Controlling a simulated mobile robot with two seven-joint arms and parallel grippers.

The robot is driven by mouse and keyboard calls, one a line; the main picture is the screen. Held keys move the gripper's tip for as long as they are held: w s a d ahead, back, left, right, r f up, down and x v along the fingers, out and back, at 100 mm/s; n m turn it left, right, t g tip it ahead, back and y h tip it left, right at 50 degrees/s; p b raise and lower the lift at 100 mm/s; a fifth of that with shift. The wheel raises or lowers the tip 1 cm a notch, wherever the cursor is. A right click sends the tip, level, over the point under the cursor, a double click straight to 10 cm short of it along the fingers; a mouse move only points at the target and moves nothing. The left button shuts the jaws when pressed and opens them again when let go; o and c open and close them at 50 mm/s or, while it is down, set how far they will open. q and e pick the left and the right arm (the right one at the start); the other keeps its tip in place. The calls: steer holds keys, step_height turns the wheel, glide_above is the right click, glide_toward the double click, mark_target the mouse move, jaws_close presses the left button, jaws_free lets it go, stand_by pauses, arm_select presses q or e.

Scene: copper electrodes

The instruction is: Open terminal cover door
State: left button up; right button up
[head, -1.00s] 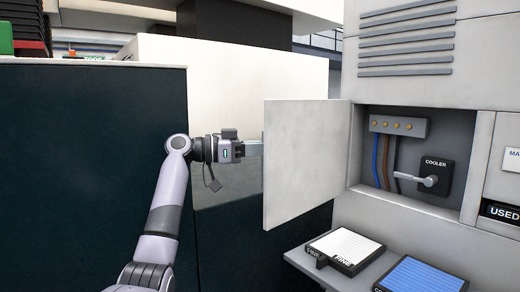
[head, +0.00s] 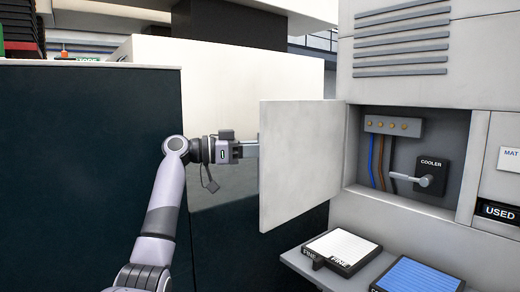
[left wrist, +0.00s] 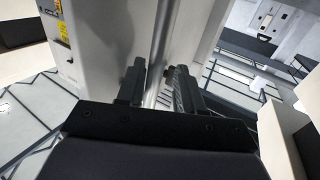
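The terminal cover door (head: 300,165) is a pale grey panel. It stands swung out wide from the left side of the cabinet recess (head: 440,140), so the recess is uncovered. My left gripper (head: 254,149) is at the door's left edge, its tips partly hidden by the door. In the left wrist view its two dark fingers (left wrist: 157,85) stand apart on either side of a pale upright strip (left wrist: 160,45), which looks like part of the door. Whether they touch it is hard to see. My right gripper is not in view.
In the recess are a terminal strip (head: 393,126), blue and brown wires and the COOLER lever switch (head: 425,180). Below, a shelf holds a white-topped tray (head: 345,246) and a blue-topped tray (head: 420,275). A dark partition (head: 80,170) stands at left.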

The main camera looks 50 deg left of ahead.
arm_select(q)
steer(key=b+v, duration=0.1)
steer(key=v, duration=0.6)
stand_by(0.5)
steer(key=shift+s, duration=0.15)
